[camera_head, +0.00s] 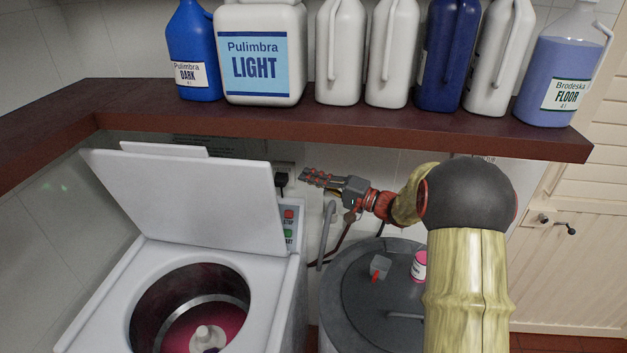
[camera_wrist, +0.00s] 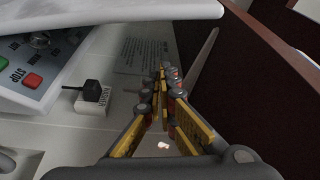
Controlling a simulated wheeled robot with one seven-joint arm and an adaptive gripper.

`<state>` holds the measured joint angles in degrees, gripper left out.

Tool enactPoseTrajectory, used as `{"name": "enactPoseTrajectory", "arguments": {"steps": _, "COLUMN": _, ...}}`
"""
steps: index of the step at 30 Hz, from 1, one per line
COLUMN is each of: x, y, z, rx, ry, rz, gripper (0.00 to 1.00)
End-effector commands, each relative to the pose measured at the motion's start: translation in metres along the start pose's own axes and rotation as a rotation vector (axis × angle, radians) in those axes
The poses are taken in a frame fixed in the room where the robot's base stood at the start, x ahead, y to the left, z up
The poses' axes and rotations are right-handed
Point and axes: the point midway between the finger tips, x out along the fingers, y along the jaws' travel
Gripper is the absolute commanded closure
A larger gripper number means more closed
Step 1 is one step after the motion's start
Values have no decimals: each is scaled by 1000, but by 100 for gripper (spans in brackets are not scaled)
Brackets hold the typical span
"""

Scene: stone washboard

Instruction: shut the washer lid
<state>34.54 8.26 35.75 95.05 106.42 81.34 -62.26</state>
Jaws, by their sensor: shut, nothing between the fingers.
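The white washer (camera_head: 268,290) stands at the lower left with its lid (camera_head: 190,195) raised, leaning back under the shelf. The round drum opening below the lid shows a pink-red inside and a pale agitator (camera_head: 206,338). My gripper (camera_head: 306,178) is shut and empty, to the right of the lid's upper right corner and apart from it, just below the shelf. In the wrist view my gripper's fingers (camera_wrist: 166,72) meet at their tips, and the lid (camera_wrist: 110,12) crosses the top left. The control panel (camera_wrist: 28,60) with red and green buttons lies below the lid there.
A dark red shelf (camera_head: 340,123) runs above the washer and my gripper, holding several jugs such as the LIGHT container (camera_head: 258,60). A black plug (camera_wrist: 92,90) sits in a wall socket. A grey round drum (camera_head: 350,320) with a pink can (camera_head: 419,266) on it stands right of the washer.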

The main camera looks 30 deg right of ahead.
Motion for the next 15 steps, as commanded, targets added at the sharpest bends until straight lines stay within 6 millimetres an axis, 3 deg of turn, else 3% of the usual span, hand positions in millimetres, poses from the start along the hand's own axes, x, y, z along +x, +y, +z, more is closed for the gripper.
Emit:
{"name": "enactPoseTrajectory", "arguments": {"steps": 10, "x": 70, "y": 0, "z": 1, "rx": 2, "ry": -3, "rz": 1, "gripper": 100}}
{"name": "enactPoseTrajectory", "arguments": {"steps": 15, "x": 56, "y": -1, "z": 25, "rx": 2, "ry": 0, "rz": 1, "gripper": 100}}
